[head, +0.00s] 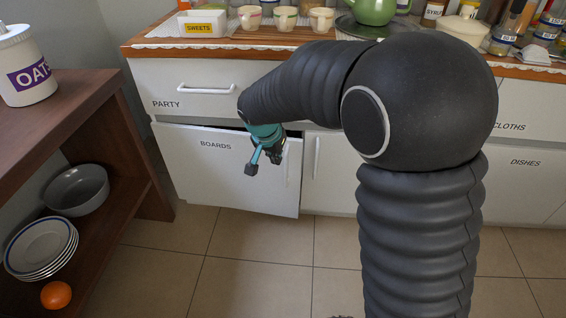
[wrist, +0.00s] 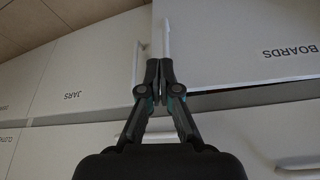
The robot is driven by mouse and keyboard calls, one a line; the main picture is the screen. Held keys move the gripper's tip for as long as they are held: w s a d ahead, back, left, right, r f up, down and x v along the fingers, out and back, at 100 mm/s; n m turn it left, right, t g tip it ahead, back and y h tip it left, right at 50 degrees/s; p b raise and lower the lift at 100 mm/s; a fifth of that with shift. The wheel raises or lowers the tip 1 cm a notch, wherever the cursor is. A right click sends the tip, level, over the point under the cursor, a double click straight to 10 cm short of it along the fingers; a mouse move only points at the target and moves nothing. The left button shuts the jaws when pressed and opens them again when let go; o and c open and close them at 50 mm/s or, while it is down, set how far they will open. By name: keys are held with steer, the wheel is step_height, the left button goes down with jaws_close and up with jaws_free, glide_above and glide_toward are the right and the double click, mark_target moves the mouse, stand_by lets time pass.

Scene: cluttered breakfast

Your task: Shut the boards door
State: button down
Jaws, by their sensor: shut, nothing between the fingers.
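The boards door (head: 225,180) is a white cupboard door labelled BOARDS under the counter. It stands ajar, its right side swung out, with a dark gap along its top edge. It fills the upper right of the wrist view (wrist: 235,35), with its upright handle (wrist: 166,38) near its free edge. My gripper (head: 262,168) is in front of the door's upper right part. In the wrist view my gripper (wrist: 158,75) is shut and empty, its fingertips close to the door's free edge below the handle in the picture. I cannot tell whether they touch it.
The party drawer (head: 210,98) is shut above the door. The jars door (wrist: 85,75) is beside it and looks shut. A brown shelf (head: 70,105) with oats, a grey bowl (head: 77,189), plates and an orange stands at the left. The tiled floor ahead is clear.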

steer(key=w+d+f+p, duration=0.1)
steer(key=w+f, duration=0.6)
steer(key=f, duration=0.3)
steer(key=shift+w+d+f, duration=0.15)
steer(key=shift+w+d, duration=0.05)
steer(key=shift+w, duration=0.2)
